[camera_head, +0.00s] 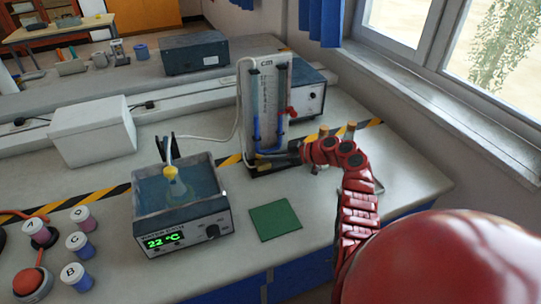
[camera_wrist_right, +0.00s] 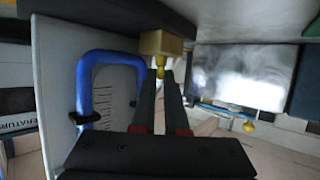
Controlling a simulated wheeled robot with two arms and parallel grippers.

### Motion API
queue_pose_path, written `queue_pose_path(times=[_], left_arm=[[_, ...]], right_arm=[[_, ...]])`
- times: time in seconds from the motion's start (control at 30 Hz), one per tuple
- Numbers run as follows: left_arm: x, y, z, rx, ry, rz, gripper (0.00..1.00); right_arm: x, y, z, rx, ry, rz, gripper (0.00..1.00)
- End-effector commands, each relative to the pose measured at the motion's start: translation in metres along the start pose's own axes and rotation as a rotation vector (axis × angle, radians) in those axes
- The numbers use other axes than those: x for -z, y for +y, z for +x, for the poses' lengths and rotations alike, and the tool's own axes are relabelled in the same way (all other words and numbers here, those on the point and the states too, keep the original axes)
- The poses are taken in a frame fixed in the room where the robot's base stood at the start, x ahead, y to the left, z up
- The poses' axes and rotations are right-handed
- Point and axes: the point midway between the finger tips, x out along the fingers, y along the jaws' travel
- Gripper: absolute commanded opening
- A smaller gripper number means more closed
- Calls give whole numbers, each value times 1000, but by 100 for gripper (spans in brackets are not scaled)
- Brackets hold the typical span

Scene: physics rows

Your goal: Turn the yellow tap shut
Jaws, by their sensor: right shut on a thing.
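The yellow tap (camera_wrist_right: 160,70) sits below a brass-coloured block in the right wrist view. My right gripper (camera_wrist_right: 161,82) is shut on it, one dark fingertip on each side. In the head view my right gripper (camera_head: 277,158) reaches in from the right to the foot of an upright white gauge board (camera_head: 266,100) with blue tubing. There the fingers and arm largely hide the tap, so its turned position is hard to tell. The blue tube (camera_wrist_right: 84,88) also shows in the wrist view. My left gripper is out of view.
A water bath (camera_head: 183,236) reading 22 °C, holding a yellow-topped flask (camera_head: 173,186), stands left of the board. A green mat (camera_head: 275,220) lies in front. Corked bottles (camera_head: 350,129) stand just behind my arm.

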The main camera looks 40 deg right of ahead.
Motion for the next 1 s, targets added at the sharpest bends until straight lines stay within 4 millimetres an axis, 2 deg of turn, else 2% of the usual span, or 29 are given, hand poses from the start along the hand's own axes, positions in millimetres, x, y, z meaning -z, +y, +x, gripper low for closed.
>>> queue_pose_path(times=[0.37, 0.57, 0.77, 1.0], left_arm=[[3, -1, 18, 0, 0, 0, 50], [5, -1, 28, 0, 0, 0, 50], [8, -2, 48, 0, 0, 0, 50], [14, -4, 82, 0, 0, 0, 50]], right_arm=[[2, -8, 0, -182, 0, 75, 0], [4, -13, 2, -337, 1, 137, 0], [7, -18, 4, -498, 0, 208, 0], [10, -21, 5, -653, -1, 273, 0]])
